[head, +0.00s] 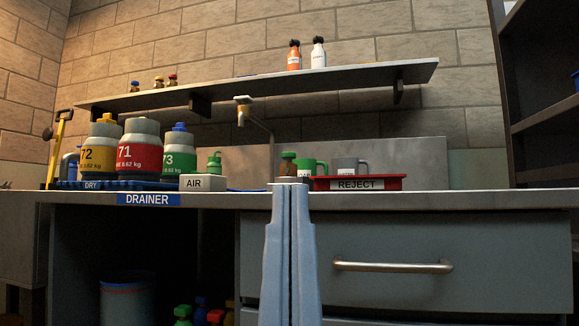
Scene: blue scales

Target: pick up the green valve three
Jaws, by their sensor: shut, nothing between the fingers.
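No label reading "three" is legible on any green piece, so I cannot tell which is green valve three. A small green fitting (214,163) stands on the counter behind the AIR block. A green-and-brown piece (288,164) shows just above my gripper, its base hidden. More green pieces (182,314) lie in the open space under the counter, cut off by the bottom edge. My gripper (290,181) points up in front of the counter's front edge, its fingers shut and empty.
Cylinders 72 (101,152), 71 (138,150) and 73 (179,155) stand at left on a blue DRY tray (68,185). A red REJECT tray (390,183) is at right, with a green mug (313,167) and a grey mug (348,166) by it. A wall shelf (240,86) hangs above.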

